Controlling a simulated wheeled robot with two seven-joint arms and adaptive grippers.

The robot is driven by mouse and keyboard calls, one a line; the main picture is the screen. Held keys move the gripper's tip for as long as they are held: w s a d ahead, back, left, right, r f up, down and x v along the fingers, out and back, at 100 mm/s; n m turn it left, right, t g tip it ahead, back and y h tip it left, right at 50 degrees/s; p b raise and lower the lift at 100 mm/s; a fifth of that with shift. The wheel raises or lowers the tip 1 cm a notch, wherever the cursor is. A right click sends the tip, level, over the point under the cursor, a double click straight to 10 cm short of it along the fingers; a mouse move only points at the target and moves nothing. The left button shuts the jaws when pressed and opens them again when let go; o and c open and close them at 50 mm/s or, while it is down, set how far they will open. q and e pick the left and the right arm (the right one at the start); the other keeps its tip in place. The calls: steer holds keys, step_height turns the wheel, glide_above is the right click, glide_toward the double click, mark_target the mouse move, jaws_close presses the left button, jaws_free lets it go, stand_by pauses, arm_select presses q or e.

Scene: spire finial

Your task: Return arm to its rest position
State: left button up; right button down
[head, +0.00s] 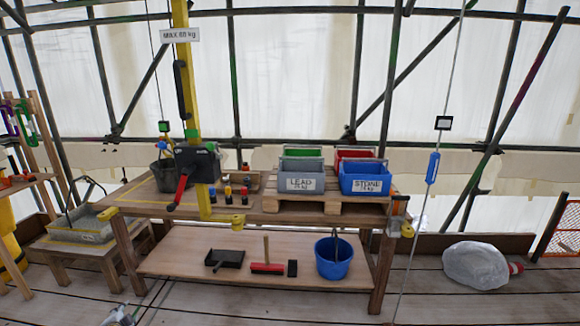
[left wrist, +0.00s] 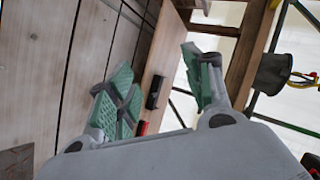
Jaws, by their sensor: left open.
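My left gripper (head: 120,315) shows at the bottom left edge of the head view, low over the plank floor in front of the workbench. In the left wrist view the same gripper (left wrist: 158,85) has its green-padded fingers spread apart, with nothing between them. Most of my left arm is outside the head view. My right gripper is in neither view.
The wooden workbench (head: 240,217) carries a yellow hoist post (head: 181,60), a LEAD bin (head: 301,186) and a STONE bin (head: 366,180). Its lower shelf (head: 195,248) holds a blue bucket (head: 334,257). A low table (head: 60,245) stands left. The front floor is mostly clear.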

arm_select(q)
steer(key=s+d+f+n+g+h+p, duration=0.1)
steer(key=s+d+f+n+g, duration=0.1)
steer(key=s+d+f, duration=0.45)
steer(key=s+d+f+n+g+h, duration=0.15)
steer(key=s+d+f, duration=0.25)
steer(key=s+f, duration=0.6)
steer(key=s+d+f+n+g+p, duration=0.1)
steer(key=s+d+f+n+g, duration=0.1)
steer(key=s+d+f, duration=0.55)
steer(key=s+d+f+g+p, duration=0.1)
steer(key=s+d+f, duration=0.2)
steer(key=s, duration=0.6)
steer(key=s+d+f+g+h+p, duration=0.1)
steer(key=s+d+f, duration=0.1)
steer(key=s+d, duration=0.6)
steer(key=s+d+f+g+h, duration=0.1)
steer(key=s+d+f, duration=0.2)
steer(key=s, duration=0.9)
steer(key=d, duration=0.2)
steer(key=shift+d+f+g+p, duration=0.35)
steer(key=shift+d+p, duration=0.05)
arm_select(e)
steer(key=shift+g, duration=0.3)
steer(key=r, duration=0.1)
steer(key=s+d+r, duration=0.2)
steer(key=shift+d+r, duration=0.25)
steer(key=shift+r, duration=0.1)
arm_select(q)
steer(key=shift+n, duration=0.25)
